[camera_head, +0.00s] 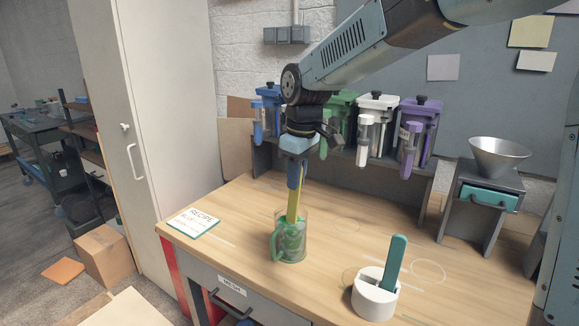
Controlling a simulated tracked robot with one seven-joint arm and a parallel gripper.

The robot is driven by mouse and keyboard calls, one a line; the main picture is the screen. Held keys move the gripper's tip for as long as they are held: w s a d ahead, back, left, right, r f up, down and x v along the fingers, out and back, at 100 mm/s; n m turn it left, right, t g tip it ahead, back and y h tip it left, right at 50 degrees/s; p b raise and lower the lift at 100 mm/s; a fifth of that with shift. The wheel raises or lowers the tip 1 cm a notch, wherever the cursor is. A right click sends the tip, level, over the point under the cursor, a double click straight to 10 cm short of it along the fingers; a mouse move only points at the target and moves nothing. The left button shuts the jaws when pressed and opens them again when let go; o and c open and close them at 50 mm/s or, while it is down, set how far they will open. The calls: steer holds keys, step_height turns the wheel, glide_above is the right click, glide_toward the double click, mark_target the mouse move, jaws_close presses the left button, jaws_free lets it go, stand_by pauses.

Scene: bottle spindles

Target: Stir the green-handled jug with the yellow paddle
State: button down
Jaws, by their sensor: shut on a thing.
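The green-handled jug (291,243) is clear and stands upright on the wooden table, with its green handle on the left side and greenish contents inside. The yellow paddle (293,206) reaches down into the jug, slightly tilted; its lower end is hard to make out through the wall. My gripper (295,165) is above the jug, pointing down, shut on the paddle's upper part, where a dark blue piece shows between the fingers.
A white holder (374,296) with a teal-handled tool (393,262) stands front right. A recipe card (194,221) lies at left. Several coloured bottles stand on the back shelf (350,180). A metal funnel (498,157) sits on a stand at right. Table between jug and holder is clear.

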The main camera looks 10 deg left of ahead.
mark_target(295, 198)
steer(key=shift+w+a+f, duration=0.1)
steer(key=shift+a+f, duration=0.05)
steer(key=shift+f, duration=1.35)
steer(key=shift+a+f, duration=0.1)
steer(key=shift+f, duration=1.35)
steer(key=shift+d, duration=0.1)
